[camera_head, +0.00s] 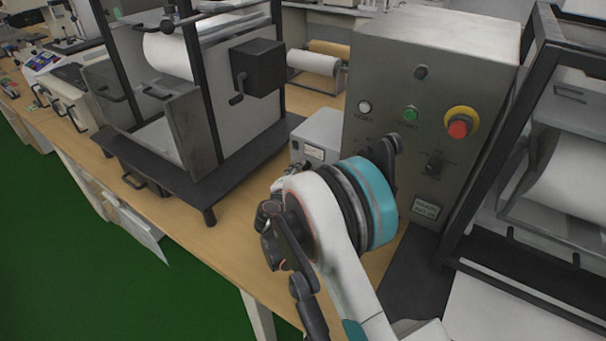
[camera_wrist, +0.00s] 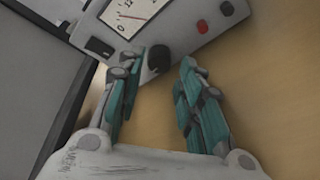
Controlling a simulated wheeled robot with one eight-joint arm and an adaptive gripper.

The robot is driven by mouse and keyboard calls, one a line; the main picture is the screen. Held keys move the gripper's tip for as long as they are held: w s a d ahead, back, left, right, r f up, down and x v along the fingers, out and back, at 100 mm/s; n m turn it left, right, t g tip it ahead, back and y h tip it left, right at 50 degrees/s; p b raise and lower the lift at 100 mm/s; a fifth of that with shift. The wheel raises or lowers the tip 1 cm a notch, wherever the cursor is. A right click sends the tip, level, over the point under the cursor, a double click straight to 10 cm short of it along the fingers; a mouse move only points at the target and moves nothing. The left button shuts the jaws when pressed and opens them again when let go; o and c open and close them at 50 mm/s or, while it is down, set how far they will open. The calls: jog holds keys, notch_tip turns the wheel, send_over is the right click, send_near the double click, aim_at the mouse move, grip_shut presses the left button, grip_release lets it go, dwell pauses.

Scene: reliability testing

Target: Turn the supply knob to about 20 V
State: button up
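The power supply (camera_head: 322,129) is a small grey box on the bench, partly hidden behind my arm in the head view. In the wrist view the supply front (camera_wrist: 172,36) shows at the top, tilted. It carries a white dial meter (camera_wrist: 127,14) with a red needle, whose reading is too blurred to tell. The black supply knob (camera_wrist: 159,58) sits below the meter. My gripper (camera_wrist: 168,66) is open, its two teal fingers apart. The knob shows between the fingertips, closer to the left one. I cannot tell whether that finger touches it.
The supply front also has a red terminal (camera_wrist: 202,26), a black terminal (camera_wrist: 227,8) and a black switch (camera_wrist: 98,47). A tall grey control cabinet (camera_head: 388,85) with a red emergency button (camera_head: 458,128) stands close behind my arm. A black-framed machine (camera_head: 200,150) stands to the left.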

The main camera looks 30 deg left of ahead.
jog(key=shift+b+x, duration=0.35)
jog(key=shift+x, duration=1.2)
grip_shut()
jog(key=shift+m, duration=0.3)
jog(key=shift+d+f+m+t+y, duration=0.1)
jog(key=shift+m+t+y, duration=0.25)
jog(key=shift+m, duration=0.7)
jog(key=shift+d+f+m+t+y, duration=0.15)
jog(key=shift+m+t+y, duration=0.2)
jog(key=shift+m, duration=0.7)
jog(key=shift+a, duration=0.1)
grip_release()
